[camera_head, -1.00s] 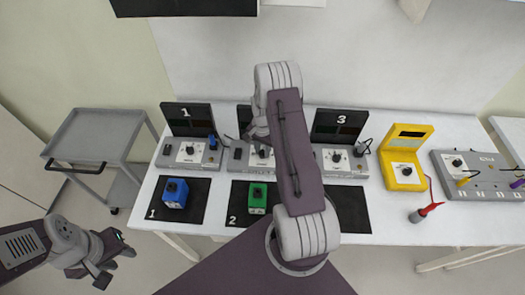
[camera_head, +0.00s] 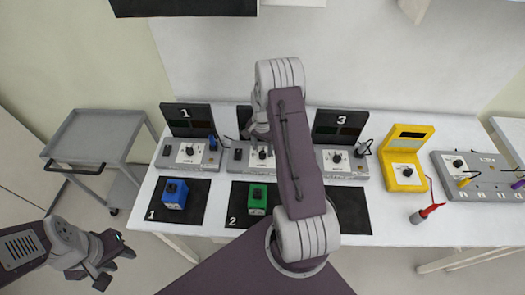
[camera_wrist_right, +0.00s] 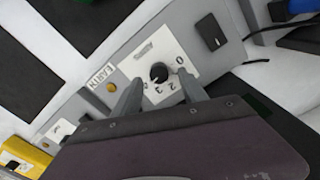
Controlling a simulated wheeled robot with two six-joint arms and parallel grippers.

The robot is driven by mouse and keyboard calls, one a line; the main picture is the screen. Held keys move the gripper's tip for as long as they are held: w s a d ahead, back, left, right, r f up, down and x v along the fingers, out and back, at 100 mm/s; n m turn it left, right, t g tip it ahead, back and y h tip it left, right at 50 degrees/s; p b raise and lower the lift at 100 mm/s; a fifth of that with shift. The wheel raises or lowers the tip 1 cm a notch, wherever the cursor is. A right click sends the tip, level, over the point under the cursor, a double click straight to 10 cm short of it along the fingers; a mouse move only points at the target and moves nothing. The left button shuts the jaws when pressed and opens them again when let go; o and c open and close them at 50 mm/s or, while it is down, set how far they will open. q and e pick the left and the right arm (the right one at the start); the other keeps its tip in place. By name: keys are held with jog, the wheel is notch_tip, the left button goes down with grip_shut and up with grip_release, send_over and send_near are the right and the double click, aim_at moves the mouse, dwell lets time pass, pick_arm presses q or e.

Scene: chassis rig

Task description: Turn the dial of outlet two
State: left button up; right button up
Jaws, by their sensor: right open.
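Outlet two (camera_head: 238,166) is the middle grey unit on the table in the head view, partly hidden behind my right arm. Its black dial (camera_wrist_right: 159,72) sits on a white scale plate (camera_wrist_right: 147,55) with printed numbers in the right wrist view. My right gripper (camera_wrist_right: 161,79) is open, with one finger on each side of the dial; I cannot tell whether either touches it. In the head view my right gripper (camera_head: 258,134) is at outlet two, partly covered by its arm. My left gripper (camera_head: 122,252) hangs at lower left, away from the table, its finger gap unclear.
Outlet 1 (camera_head: 190,153) and outlet 3 (camera_head: 338,160) flank outlet two. A blue block (camera_head: 175,194) and green block (camera_head: 257,198) are on black mats in front. A yellow meter (camera_head: 404,165) and red probe (camera_head: 427,213) are right. A grey cart (camera_head: 98,135) stands left.

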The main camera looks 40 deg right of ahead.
aim_at(263, 153)
notch_tip(263, 153, up, 7)
jog(key=shift+b, duration=0.45)
jog(key=shift+r, duration=0.1)
